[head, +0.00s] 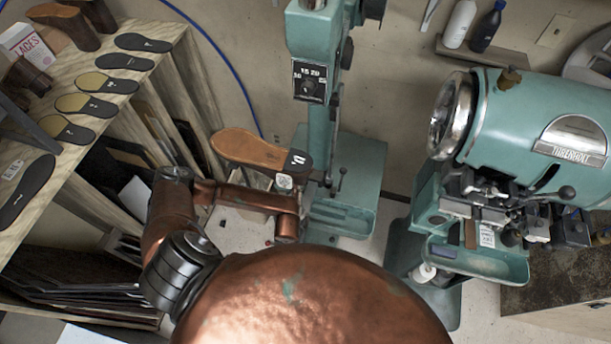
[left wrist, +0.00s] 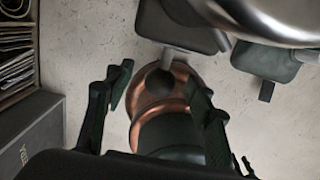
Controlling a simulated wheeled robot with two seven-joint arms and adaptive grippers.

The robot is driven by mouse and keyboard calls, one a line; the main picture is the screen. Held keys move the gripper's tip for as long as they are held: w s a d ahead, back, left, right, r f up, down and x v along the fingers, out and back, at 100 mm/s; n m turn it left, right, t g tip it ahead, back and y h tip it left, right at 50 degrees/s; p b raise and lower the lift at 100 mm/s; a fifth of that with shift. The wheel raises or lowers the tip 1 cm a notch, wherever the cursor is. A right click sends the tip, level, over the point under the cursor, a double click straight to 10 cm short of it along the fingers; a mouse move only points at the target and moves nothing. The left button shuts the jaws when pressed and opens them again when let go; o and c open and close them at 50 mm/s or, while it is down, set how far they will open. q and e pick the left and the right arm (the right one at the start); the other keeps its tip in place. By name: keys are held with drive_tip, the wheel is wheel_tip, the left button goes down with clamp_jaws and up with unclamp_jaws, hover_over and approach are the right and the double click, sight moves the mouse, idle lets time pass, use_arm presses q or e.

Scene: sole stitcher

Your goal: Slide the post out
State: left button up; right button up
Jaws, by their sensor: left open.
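No part is marked as the post, and I cannot tell which one it is. A teal machine with a tall column (head: 318,110) stands in the middle of the head view, with a size dial (head: 309,81) and a small lever. My left arm reaches toward its base from the left; its gripper cannot be made out there. In the left wrist view my left gripper (left wrist: 160,98) is open. A dark ball knob (left wrist: 160,82) on a short grey rod (left wrist: 180,62) shows between its fingers, not visibly gripped. My right gripper is not in view.
A brown sole with a black heel (head: 250,148) appears beside the column. A larger teal machine (head: 540,125) with a tray stands at the right. A wooden shelf (head: 150,38) with several soles and shoe forms is at the left. Bare floor shows between the machines.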

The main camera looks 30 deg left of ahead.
use_arm(q)
drive_tip(key=shift+r, duration=0.15)
drive_tip(key=r+p, duration=0.3)
drive_tip(key=shift+s+d, duration=0.1)
drive_tip(key=shift+s, duration=0.3)
drive_tip(key=r+p, duration=0.1)
drive_tip(key=r, duration=0.1)
drive_tip(key=s+r+p, duration=0.1)
drive_tip(key=p, duration=0.1)
drive_tip(key=shift+s+d+r, duration=0.1)
drive_tip(key=shift+r, duration=0.3)
drive_tip(key=shift+f, duration=0.1)
